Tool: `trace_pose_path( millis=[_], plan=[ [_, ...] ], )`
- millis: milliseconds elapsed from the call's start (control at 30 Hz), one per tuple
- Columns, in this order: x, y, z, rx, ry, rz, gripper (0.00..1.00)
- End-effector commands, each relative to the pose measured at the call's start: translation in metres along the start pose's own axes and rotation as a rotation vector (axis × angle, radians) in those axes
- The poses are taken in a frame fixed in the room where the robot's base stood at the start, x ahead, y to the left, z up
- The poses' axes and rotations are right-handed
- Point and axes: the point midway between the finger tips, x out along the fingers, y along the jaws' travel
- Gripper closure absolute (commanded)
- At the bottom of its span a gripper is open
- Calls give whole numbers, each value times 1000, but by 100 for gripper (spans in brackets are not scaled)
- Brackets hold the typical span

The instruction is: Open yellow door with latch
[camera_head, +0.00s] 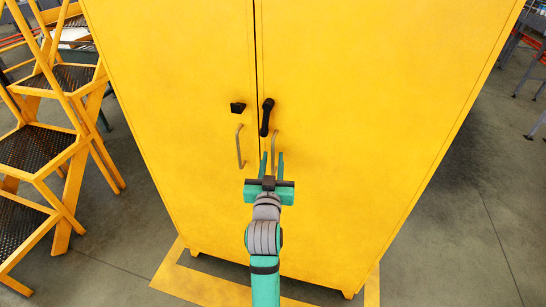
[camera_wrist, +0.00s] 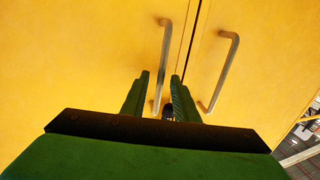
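The yellow cabinet has a left door (camera_head: 190,60) and a right door (camera_head: 350,80), meeting at a narrow seam. A black lever latch (camera_head: 267,118) hangs nearly vertical on the right door, above that door's grey bar handle (camera_head: 275,140). My gripper (camera_head: 272,160) is open in front of this handle's lower part, below the latch. In the wrist view, which appears turned over, my gripper's fingers (camera_wrist: 157,92) stand apart with one end of a bar handle (camera_wrist: 164,50) between them. I cannot tell whether they touch it. A dark bit between the fingers is mostly hidden.
The left door has a small black fitting (camera_head: 237,107) and its own bar handle (camera_head: 240,147), also in the wrist view (camera_wrist: 227,70). A yellow stepladder (camera_head: 75,140) stands left of the cabinet. Grey floor (camera_head: 465,230) is clear at right.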

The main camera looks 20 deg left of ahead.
Motion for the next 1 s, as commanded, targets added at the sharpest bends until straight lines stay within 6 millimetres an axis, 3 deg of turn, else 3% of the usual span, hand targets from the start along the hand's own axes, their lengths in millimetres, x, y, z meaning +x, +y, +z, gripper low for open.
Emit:
trace_pose_path(
  millis=[200, 500, 633, 1000],
  plan=[
    [17, 0, 0, 0, 0, 0, 73],
    [18, 0, 0, 0, 1, 0, 73],
    [18, 0, 0, 0, 0, 0, 100],
    [18, 0, 0, 0, 0, 0, 100]
  ],
)
